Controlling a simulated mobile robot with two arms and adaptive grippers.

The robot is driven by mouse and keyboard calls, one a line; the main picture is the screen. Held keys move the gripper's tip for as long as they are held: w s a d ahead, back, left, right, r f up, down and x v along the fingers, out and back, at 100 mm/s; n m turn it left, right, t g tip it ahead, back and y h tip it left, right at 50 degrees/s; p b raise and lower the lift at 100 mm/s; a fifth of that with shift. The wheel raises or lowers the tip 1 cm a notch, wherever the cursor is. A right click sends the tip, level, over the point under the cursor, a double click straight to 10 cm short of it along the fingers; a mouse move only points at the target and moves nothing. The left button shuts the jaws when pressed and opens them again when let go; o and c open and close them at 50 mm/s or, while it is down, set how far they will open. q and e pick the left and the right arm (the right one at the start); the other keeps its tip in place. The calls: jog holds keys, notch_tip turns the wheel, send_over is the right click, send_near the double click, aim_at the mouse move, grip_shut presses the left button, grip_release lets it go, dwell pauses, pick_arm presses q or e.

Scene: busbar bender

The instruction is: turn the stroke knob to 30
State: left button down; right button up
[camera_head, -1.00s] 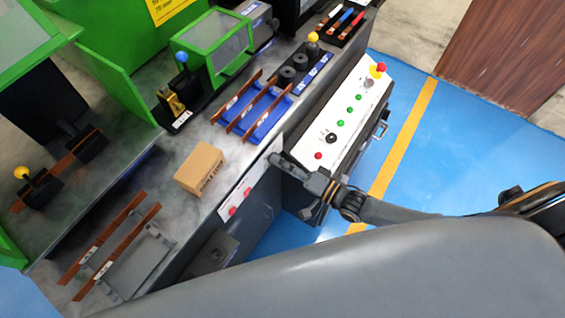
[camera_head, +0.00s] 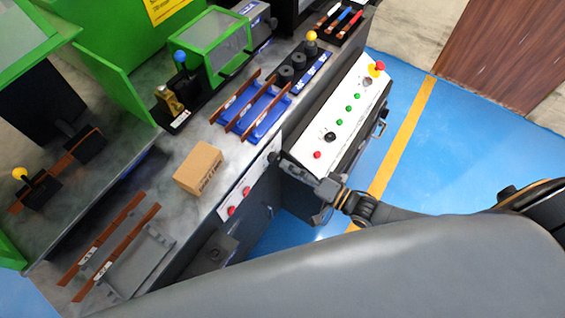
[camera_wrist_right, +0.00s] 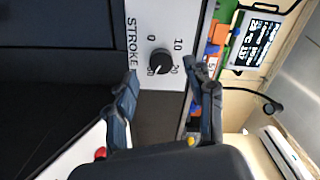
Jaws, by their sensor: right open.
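The stroke knob (camera_wrist_right: 161,62) is black and round, on a white panel marked STROKE (camera_wrist_right: 131,42) with 0, 10, 20 and 30 around it. Its white mark appears to point down-left to the 30, which the knob partly covers. In the head view the knob (camera_head: 273,157) is a small dark spot on the bench's front panel. My right gripper (camera_wrist_right: 166,95) is open, its fingers apart and empty, with the knob in view beyond the tips and clear of them. In the head view the right gripper (camera_head: 322,203) hangs right of and below the knob. My left gripper is not in view.
A control box (camera_head: 333,135) with buttons stands close above my right gripper. Red buttons (camera_head: 231,211) sit on the same front panel. A cardboard box (camera_head: 200,168), blue tray (camera_head: 263,123) and copper bars lie on the bench. The blue floor at right is clear.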

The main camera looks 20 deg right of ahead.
jog(key=v, duration=0.8)
jog(key=shift+s+d, duration=0.25)
jog(key=shift+s, duration=0.05)
